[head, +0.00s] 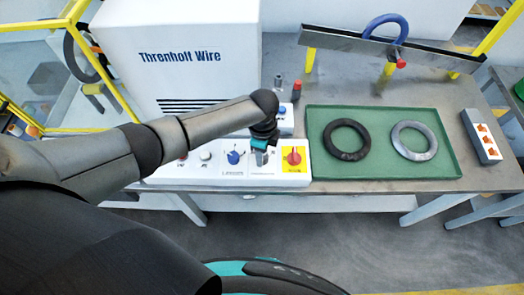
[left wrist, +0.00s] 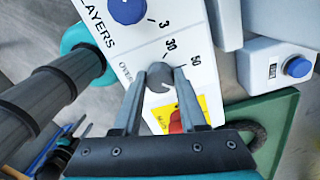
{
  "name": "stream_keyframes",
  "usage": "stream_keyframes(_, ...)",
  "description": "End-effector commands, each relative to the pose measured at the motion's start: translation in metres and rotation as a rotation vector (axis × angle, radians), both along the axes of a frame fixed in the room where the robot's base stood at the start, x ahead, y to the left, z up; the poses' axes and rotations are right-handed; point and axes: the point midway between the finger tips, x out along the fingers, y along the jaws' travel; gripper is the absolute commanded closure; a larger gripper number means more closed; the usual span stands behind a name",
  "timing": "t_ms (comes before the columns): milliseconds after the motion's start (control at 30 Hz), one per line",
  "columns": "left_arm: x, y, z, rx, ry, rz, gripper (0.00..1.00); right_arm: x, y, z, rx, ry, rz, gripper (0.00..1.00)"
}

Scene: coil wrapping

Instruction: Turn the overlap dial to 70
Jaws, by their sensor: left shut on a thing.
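The overlap dial (left wrist: 161,82) is a small grey knob on the white control panel (left wrist: 190,52), with the numbers 30 and 50 showing beside it. Its pointer and the 70 mark do not show clearly. My left gripper (left wrist: 160,76) is shut on the dial, with one finger on each side of it. In the head view my left gripper (head: 263,143) reaches down onto the panel (head: 220,172), between the blue dial and the red switch, and mostly hides the overlap dial. My right gripper is not in view.
The blue layers dial (head: 234,157) is just left of the gripper, and the red switch (head: 293,157) on its yellow plate is just right. A green tray (head: 385,172) holds a black ring (head: 334,148) and a grey ring (head: 399,146). The white machine (head: 178,50) stands behind.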

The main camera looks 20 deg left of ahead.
Motion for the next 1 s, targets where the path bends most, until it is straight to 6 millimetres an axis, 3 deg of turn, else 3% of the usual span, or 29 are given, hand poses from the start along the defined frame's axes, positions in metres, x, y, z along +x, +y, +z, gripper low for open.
stream_keyframes(400,0.0010,-0.0011,0.0007,-0.001,-0.001,-0.251,1.00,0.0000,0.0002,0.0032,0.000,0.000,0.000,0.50)
stream_keyframes(1000,0.0008,-0.0016,0.0005,-0.003,-0.001,-0.312,1.00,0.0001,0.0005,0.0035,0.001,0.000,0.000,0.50)
